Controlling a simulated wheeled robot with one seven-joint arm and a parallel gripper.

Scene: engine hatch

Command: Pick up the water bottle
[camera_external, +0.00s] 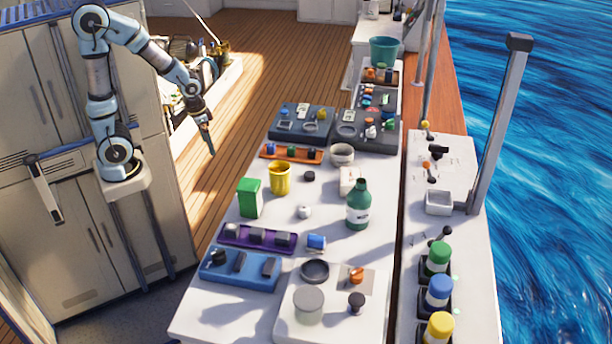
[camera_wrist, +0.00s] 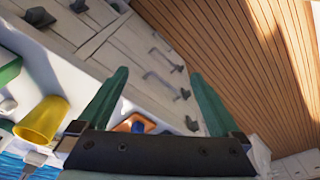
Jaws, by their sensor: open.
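A dark green bottle (camera_external: 358,210) with a white label stands upright on the long white table, right of the yellow cup. It looks like the water bottle. My gripper (camera_external: 208,141) hangs in the air left of the table, over the wooden deck and well apart from the bottle. In the wrist view my gripper (camera_wrist: 158,88) has its two green fingers spread wide, with nothing held between them.
A yellow cup (camera_external: 280,178), a green box (camera_external: 250,197) and a white knob (camera_external: 304,212) stand left of the bottle. A white block (camera_external: 349,181) is close behind it. Trays with small parts crowd both table ends. Green, blue and yellow-capped bottles (camera_external: 438,290) line the right ledge.

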